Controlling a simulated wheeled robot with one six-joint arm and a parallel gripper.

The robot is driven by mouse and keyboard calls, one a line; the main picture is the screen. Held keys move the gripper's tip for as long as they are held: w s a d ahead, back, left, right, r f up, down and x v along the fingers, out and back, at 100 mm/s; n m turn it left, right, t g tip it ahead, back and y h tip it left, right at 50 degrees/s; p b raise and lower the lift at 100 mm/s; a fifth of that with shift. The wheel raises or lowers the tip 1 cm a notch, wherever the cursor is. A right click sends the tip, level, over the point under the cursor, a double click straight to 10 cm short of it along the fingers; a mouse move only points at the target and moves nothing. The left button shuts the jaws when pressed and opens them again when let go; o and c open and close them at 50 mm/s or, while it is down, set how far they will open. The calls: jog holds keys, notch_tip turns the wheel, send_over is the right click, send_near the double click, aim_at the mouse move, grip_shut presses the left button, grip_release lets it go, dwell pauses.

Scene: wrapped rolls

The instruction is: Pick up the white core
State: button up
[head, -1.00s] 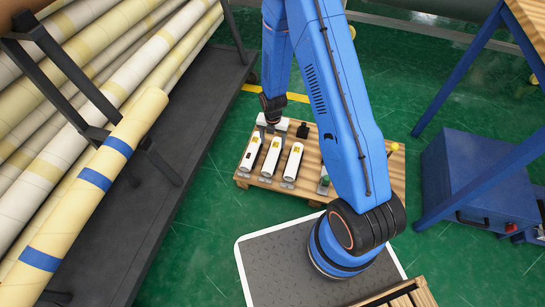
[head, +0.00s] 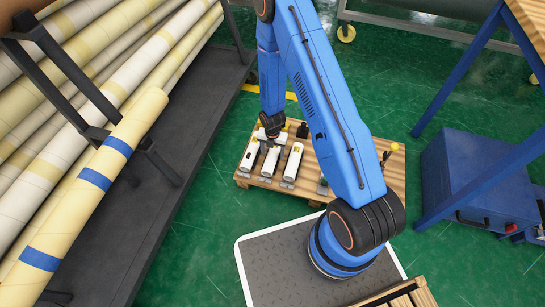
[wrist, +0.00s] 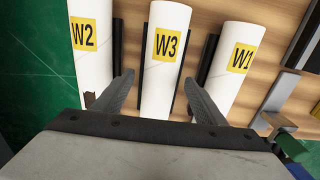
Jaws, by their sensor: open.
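Three white cores with yellow labels lie side by side on a wooden pallet (head: 385,190). In the wrist view they read W2 (wrist: 92,40), W3 (wrist: 166,22) and W1 (wrist: 238,38), from left to right. The middle core W3 also shows in the head view (head: 270,162). My gripper (wrist: 158,77) is open, its fingers on either side of W3 in the picture. I cannot tell whether they touch it. In the head view my gripper (head: 271,139) is over the far end of the middle core.
Dark rails (wrist: 208,55) lie between the cores. A small green-topped item (wrist: 293,146) is at the wrist view's lower right. A rack of long wrapped rolls (head: 110,160) stands left, a blue cabinet (head: 470,170) right.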

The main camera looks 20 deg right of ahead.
jog(key=shift+f, duration=0.45)
jog(key=c, duration=1.2)
jog(key=shift+r, duration=0.15)
